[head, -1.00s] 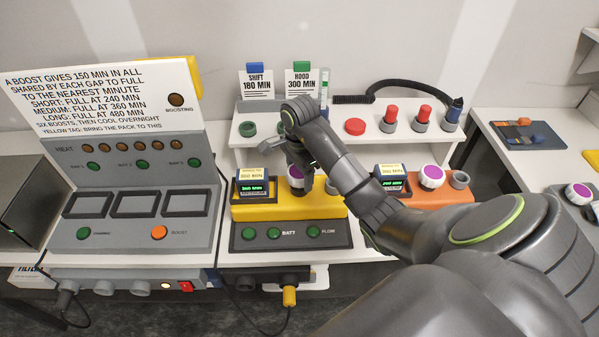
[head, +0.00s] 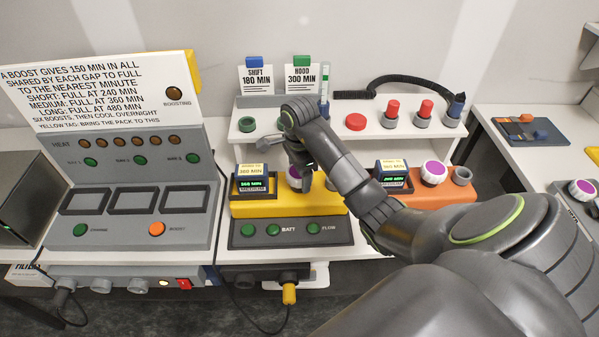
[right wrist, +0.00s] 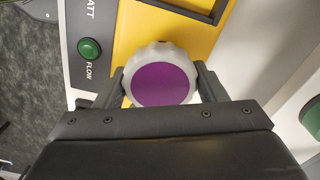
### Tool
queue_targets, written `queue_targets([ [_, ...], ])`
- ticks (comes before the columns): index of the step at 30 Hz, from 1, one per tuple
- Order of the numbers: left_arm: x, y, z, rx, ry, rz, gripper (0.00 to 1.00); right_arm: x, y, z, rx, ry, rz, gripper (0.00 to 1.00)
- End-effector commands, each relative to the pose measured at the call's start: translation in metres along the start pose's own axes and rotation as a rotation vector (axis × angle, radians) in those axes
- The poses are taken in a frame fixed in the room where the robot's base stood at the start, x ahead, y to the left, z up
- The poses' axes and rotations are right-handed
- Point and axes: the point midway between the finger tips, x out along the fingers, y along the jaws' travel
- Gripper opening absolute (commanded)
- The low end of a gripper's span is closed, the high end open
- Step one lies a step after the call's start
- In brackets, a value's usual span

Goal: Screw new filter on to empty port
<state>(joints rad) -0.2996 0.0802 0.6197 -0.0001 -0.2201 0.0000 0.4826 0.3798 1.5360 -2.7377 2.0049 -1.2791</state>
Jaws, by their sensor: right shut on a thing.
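A filter (right wrist: 165,85) with a purple top and a pale grey ridged rim sits between the fingers of my right gripper (right wrist: 162,88) in the right wrist view. The gripper is shut on its rim. In the head view, the filter (head: 293,180) is over the yellow unit (head: 285,207), partly hidden by my right gripper (head: 303,178). I cannot tell whether it is seated on a port there. A grey port (head: 332,183) shows on the yellow unit, right of the gripper, partly hidden. My left gripper is not in view.
A battery pack (head: 252,183) stands left of the filter. An orange unit (head: 430,193) to the right carries another pack, a purple-topped filter (head: 433,173) and an open grey port (head: 462,176). A white shelf (head: 270,137) with colored caps stands behind. A grey charger (head: 120,222) is at left.

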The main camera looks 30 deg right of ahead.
Motion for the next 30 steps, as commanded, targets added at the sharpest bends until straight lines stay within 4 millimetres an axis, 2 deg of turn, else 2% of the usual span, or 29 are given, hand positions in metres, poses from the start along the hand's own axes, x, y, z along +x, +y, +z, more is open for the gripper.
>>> queue_targets([
  [15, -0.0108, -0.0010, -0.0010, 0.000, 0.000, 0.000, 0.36, -0.0006, 0.0001, 0.0001, 0.581, 0.000, 0.001, 0.33],
  [19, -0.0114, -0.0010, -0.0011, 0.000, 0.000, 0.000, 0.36, 0.0001, 0.0001, 0.0001, 0.645, 0.000, 0.000, 0.33],
  [25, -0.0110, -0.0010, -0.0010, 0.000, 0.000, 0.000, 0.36, 0.0005, 0.0000, 0.0000, 0.651, 0.000, 0.000, 0.33],
  [26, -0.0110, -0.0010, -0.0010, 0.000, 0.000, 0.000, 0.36, 0.0005, 0.0000, 0.0000, 0.651, 0.000, 0.000, 0.67],
  [30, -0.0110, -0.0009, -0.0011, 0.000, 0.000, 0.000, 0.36, 0.0004, 0.0000, 0.0000, 0.650, 0.000, 0.000, 0.86],
])
